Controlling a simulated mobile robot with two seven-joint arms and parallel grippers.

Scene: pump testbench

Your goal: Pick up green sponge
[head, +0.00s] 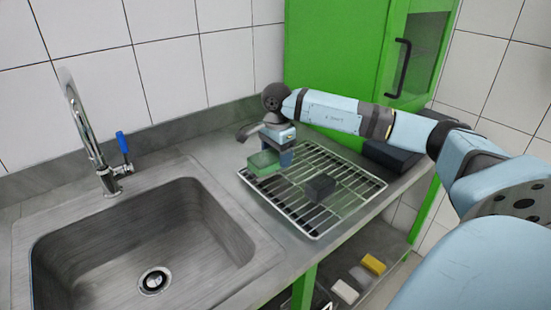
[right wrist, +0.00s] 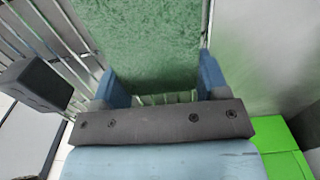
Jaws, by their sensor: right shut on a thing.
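The green sponge (head: 263,163) is at the back left of the wire rack in the head view. My right gripper (head: 280,153) is shut on it from above. In the right wrist view the sponge (right wrist: 155,45) fills the space between the two blue fingers (right wrist: 155,85), with a finger at each side. I cannot tell whether the sponge touches the rack or is just above it. My left gripper is not in view.
A dark block (head: 320,187) lies on the wire rack (head: 335,215), right of the sponge. A steel sink (head: 100,250) with a tap (head: 88,135) is at the left. A green cabinet (head: 335,70) stands behind. Yellow (head: 373,264) and white (head: 344,291) blocks lie below.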

